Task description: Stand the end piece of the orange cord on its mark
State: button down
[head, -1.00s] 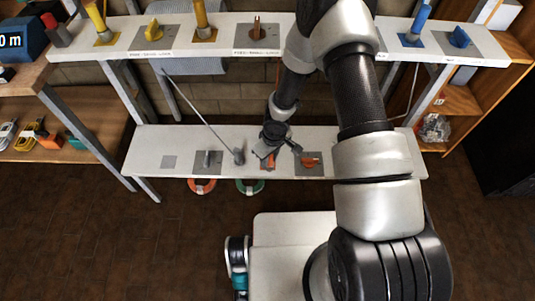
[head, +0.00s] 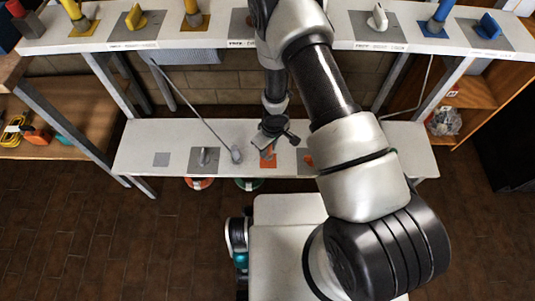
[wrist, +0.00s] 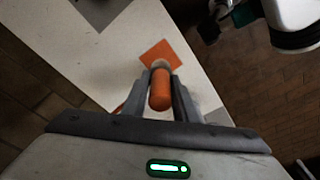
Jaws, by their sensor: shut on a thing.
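The orange end piece (wrist: 160,98) is a rounded cylinder held between the fingers of my gripper (wrist: 160,88) in the wrist view. Its far end overlaps the orange square mark (wrist: 180,52) in that view. I cannot tell whether it touches the surface. In the head view my gripper (head: 269,142) is above the white lower shelf, over the orange mark (head: 268,162). The end piece is mostly hidden there by the gripper. The run of the orange cord cannot be made out.
An orange handle (head: 308,160) is close on the right, partly behind my arm. The upper shelf (head: 335,30) holds several coloured fittings.

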aim_at(268, 153)
jog(key=shift+f+b, duration=0.45)
jog(key=shift+f, duration=1.05)
jog(key=shift+f, duration=0.1)
jog(key=shift+f, duration=0.15)
jog(key=c, duration=1.4)
grip_release()
jog(key=shift+c, duration=0.2)
jog(key=shift+r, duration=0.2)
jog(key=r+p, duration=0.1)
jog(key=r, duration=0.3)
jog(key=r+p, duration=0.2)
jog(key=r, duration=0.2)
jog(key=s+d+r+p, duration=0.1)
jog(key=r+p, duration=0.1)
jog(key=r, duration=0.2)
